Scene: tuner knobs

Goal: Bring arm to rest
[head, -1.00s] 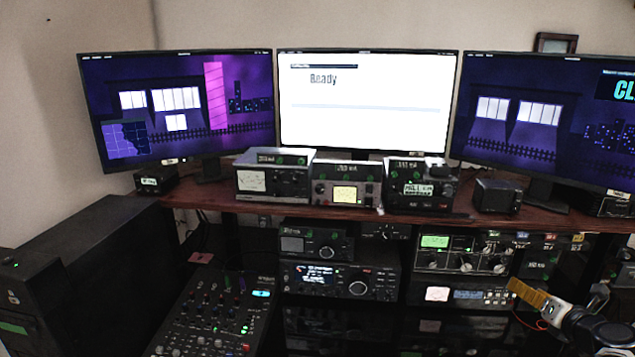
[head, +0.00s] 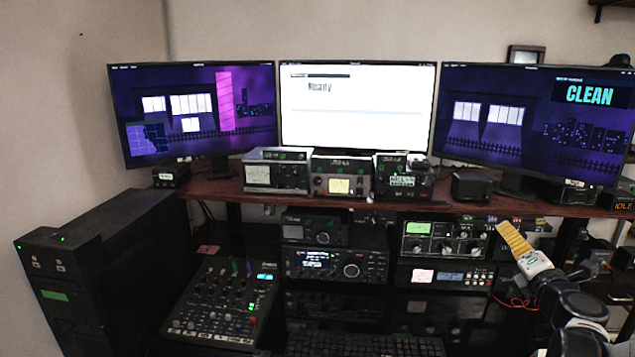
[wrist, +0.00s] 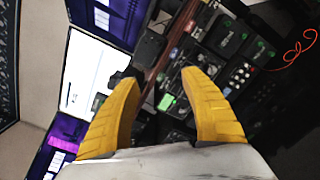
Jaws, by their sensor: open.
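My gripper (head: 507,236) is at the lower right of the head view, in front of the right part of the radio rack. Its yellow fingers point up and to the left. In the wrist view the two yellow fingers of my gripper (wrist: 165,75) stand apart with nothing between them. The tuner unit with several knobs (head: 446,240) is to the left of my gripper in the head view, and I see a clear gap between them. In the wrist view the scene is turned sideways, with the rack equipment (wrist: 235,75) beyond the fingers.
Three monitors stand at the back, the white one (head: 357,108) in the middle. Small radios (head: 276,172) line the wooden shelf (head: 225,190). A mixer (head: 222,300) is at lower left, beside a black cabinet (head: 110,270). A keyboard (head: 365,345) lies at the bottom.

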